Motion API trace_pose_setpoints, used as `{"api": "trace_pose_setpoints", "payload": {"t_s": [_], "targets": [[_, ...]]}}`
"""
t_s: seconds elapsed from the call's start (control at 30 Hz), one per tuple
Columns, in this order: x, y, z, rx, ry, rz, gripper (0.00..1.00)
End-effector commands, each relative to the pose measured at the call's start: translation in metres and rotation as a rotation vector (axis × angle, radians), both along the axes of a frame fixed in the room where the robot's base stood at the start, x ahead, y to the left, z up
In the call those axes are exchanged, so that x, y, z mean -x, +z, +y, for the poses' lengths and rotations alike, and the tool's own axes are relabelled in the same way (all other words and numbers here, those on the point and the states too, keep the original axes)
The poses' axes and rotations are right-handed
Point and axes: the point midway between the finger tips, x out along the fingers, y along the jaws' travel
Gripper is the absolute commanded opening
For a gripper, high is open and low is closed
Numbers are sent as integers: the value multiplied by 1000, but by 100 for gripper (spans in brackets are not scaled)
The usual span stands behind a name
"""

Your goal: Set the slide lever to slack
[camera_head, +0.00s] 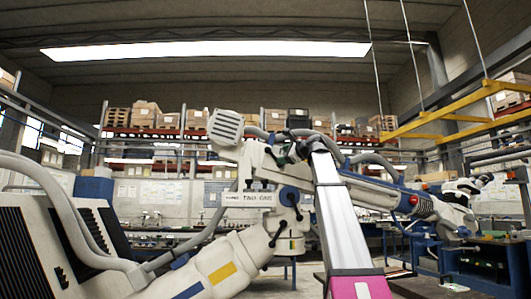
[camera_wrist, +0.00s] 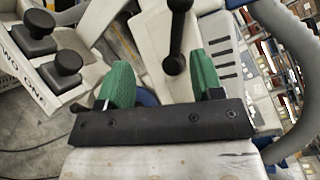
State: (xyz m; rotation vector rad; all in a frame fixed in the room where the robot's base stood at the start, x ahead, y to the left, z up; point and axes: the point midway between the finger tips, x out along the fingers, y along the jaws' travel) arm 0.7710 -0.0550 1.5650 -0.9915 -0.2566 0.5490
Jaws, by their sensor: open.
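A black lever (camera_wrist: 178,35) with rounded ends shows at the top middle of the wrist view, on a pale panel. It is probably the slide lever, but I see no label for it. My gripper (camera_wrist: 160,70) is open, with its two green fingers apart. The lever's lower ball end appears between the fingertips, nearer the right one; I see no contact. In the head view my gripper (camera_head: 288,153) is small and partly hidden by my own arm, close to the upper joint of the white microscope arm (camera_head: 258,180). The lever cannot be made out there.
In the head view a blue and white arm section (camera_head: 385,195) extends right, and yellow rails (camera_head: 450,115) hang at upper right.

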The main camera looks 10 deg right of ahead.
Motion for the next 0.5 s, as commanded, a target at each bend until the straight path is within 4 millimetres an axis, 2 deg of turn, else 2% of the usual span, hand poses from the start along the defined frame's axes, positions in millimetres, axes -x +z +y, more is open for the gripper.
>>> {"api": "trace_pose_setpoints", "payload": {"t_s": [0.03,0.17,0.27,0.5], "targets": [[5,17,-1,-19,3,-8,61],[12,35,0,-47,7,-14,61],[9,38,3,-54,10,-14,61],[-23,38,24,-54,12,-14,61]]}}
